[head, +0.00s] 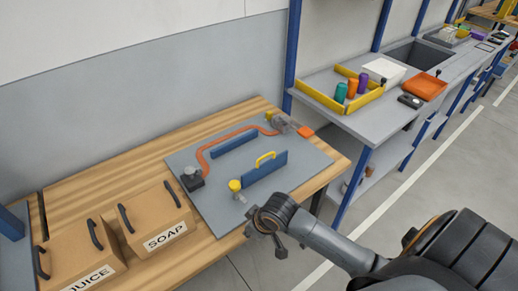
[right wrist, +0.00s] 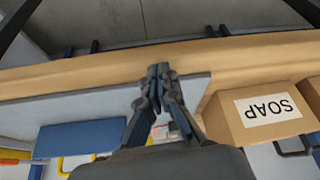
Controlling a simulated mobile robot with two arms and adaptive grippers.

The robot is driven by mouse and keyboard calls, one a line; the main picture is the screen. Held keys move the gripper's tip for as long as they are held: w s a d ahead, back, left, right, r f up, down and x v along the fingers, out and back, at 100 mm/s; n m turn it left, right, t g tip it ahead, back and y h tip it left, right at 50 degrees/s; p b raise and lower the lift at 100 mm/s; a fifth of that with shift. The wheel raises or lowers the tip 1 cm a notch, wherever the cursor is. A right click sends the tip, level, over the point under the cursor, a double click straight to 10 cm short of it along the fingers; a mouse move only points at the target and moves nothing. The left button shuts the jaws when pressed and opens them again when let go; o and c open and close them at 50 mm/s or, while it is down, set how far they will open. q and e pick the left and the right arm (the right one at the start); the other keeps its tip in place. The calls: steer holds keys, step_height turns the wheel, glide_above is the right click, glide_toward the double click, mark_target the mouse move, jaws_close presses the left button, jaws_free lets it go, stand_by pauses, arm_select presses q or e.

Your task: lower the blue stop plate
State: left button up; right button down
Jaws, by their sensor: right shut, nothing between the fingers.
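The blue stop plate (head: 266,170) with a yellow handle (head: 266,158) stands upright on the grey board (head: 225,205). A blue plate also shows at the lower left of the right wrist view (right wrist: 80,138), with yellow parts below it. My right gripper (head: 266,238) is at the front edge of the board, to the lower right of the plate and apart from it. In the right wrist view its fingertips (right wrist: 158,72) are together with nothing between them. My left gripper is not in view.
A yellow knob (head: 235,185) stands by the plate's left end. A blue bar (head: 234,145), an orange hose (head: 205,155) and a dark-based fitting (head: 191,180) are on the board. SOAP (head: 155,220) and JUICE (head: 80,260) boxes stand left. A grey bench (head: 375,122) stands right.

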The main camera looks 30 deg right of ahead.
steer(key=w+d+r, duration=0.1)
steer(key=w, duration=0.1)
steer(key=w+d+r, duration=0.1)
steer(key=w, duration=0.1)
steer(key=w+d+r, duration=0.1)
steer(key=w+d, duration=0.1)
steer(key=shift+r, duration=0.4)
steer(key=w+d+r, duration=0.4)
steer(key=w+r, duration=0.1)
step_height(320, 180, up, 10)
steer(key=r+m+t+h, duration=0.1)
steer(key=m+t, duration=0.1)
steer(key=m, duration=0.1)
glide_above(266, 166)
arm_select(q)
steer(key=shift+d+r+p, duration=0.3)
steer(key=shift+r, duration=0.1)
arm_select(e)
steer(key=shift+d+f, duration=0.3)
steer(key=shift+d, duration=0.1)
steer(key=shift+w, duration=0.1)
arm_select(q)
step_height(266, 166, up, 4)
steer(key=p, duration=0.4)
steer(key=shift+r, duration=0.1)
arm_select(e)
step_height(266, 166, down, 9)
steer(key=shift+w+f, duration=0.2)
steer(key=shift+w, duration=0.25)
steer(key=shift+w, duration=0.1)
